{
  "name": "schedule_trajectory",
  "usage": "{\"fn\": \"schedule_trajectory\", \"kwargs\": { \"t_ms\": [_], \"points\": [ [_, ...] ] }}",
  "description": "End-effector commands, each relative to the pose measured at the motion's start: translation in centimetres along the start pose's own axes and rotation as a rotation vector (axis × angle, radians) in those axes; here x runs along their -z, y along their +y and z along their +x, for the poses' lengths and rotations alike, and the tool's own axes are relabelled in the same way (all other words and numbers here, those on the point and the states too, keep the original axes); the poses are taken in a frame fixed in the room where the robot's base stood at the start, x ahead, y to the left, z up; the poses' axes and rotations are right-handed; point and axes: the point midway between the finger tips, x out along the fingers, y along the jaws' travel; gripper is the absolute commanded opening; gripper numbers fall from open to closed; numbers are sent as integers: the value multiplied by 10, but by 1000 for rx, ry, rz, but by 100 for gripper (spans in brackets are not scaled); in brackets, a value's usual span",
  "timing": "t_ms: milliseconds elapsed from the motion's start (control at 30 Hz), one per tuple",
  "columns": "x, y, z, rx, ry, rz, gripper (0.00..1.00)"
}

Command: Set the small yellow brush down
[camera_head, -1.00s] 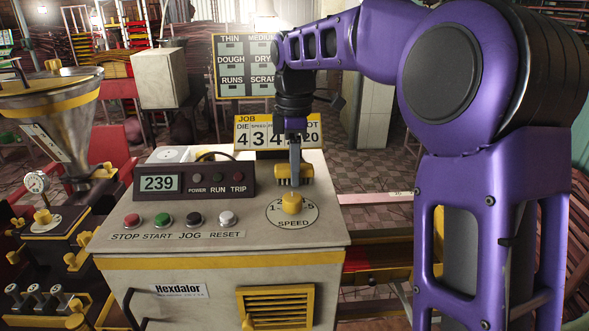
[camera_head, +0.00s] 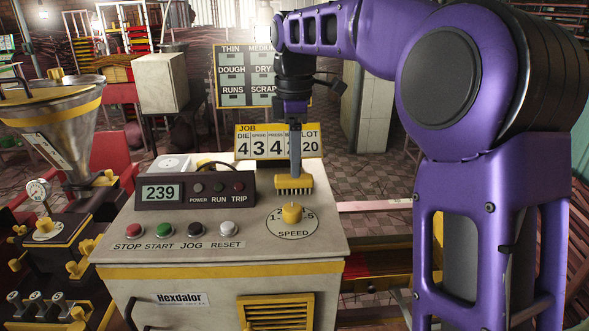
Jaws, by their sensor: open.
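The small yellow brush (camera_head: 293,184) stands upright on the light top of the control cabinet (camera_head: 130,223), bristles down, just behind the yellow speed knob (camera_head: 292,213). Its grey handle (camera_head: 295,150) points straight up. My gripper (camera_head: 295,115) is open and points down at the upper end of the handle. I cannot tell whether the fingers are still beside the handle or just above it; they are small and dark here.
A JOB number card (camera_head: 277,142) stands close behind the brush. A dark display box (camera_head: 196,191) reading 239 is to its left, with several push buttons in front. A metal hopper (camera_head: 55,125) is at far left.

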Motion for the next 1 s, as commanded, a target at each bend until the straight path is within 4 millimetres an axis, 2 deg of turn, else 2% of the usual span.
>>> {"fn": "schedule_trajectory", "kwargs": {
  "t_ms": [33, 100, 333, 500, 833, 1000],
  "points": [
    [0, 1, -16, -3, 1, 0, 69],
    [0, 1, -30, -3, 1, 0, 69],
    [0, 0, -63, 0, 1, 1, 69],
    [0, 0, -70, 1, 1, 1, 69],
    [0, 1, -70, -8, -4, 0, 69],
    [-6, 20, -80, -127, -67, -5, 69]
  ]
}}
